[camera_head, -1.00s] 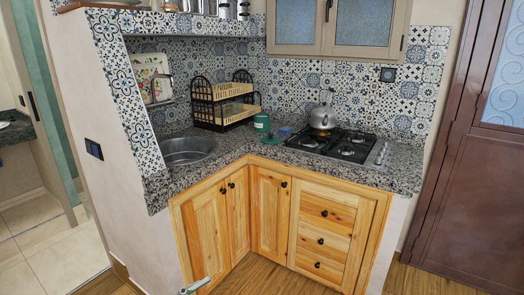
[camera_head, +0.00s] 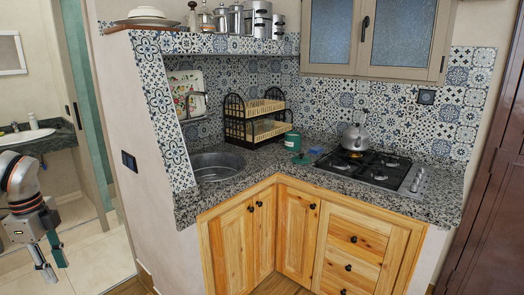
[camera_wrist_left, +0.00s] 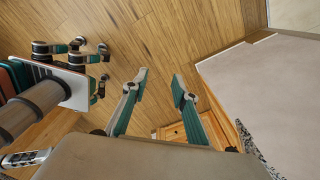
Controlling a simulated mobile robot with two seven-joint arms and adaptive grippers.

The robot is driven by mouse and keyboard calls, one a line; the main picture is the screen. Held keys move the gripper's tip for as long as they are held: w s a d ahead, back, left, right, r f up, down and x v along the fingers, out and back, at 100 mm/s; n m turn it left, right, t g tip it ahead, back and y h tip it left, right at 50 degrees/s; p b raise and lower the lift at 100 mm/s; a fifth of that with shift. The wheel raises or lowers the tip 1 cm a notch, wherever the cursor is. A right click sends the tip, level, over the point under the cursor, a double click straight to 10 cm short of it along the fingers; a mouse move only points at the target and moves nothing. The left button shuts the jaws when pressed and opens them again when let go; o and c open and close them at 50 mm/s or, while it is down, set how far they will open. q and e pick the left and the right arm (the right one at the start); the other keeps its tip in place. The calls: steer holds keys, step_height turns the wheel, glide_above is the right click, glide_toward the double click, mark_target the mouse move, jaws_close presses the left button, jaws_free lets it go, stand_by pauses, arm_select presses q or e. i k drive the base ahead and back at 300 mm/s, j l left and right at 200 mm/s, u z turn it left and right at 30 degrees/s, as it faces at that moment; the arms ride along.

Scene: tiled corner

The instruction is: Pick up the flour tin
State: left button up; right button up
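No label is readable, so I cannot tell for sure which container is the flour tin. Several silver metal canisters (camera_head: 262,20) stand in a row on the tiled shelf at the top, and a green tin-like container (camera_head: 292,141) stands on the granite counter beside the dish rack. My left gripper (camera_head: 50,262) hangs at the lower left, pointing down, well away from all of these. In the left wrist view, its two fingers (camera_wrist_left: 160,80) are apart with nothing between them, above the wooden floor. My right gripper does not show.
The L-shaped granite counter (camera_head: 222,194) holds a sink (camera_head: 217,166), a two-tier dish rack (camera_head: 258,126), a gas hob (camera_head: 365,169) and a kettle (camera_head: 355,138). A pale wall end (camera_head: 155,200) stands between my left arm and the counter. Cupboards (camera_head: 380,32) hang above.

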mark_target(293, 139)
steer(key=i+z, duration=0.25)
steer(key=i, duration=0.2)
steer(key=i+z, duration=0.3)
steer(key=i, duration=0.2)
steer(key=i+z, duration=0.25)
steer(key=i, duration=0.2)
steer(key=i+j+z, duration=0.25)
steer(key=i, duration=0.2)
steer(key=i+j+z, duration=0.45)
steer(key=i+j, duration=0.25)
steer(key=i+j+z, duration=0.15)
steer(key=i+j, duration=0.25)
steer(key=j, duration=0.1)
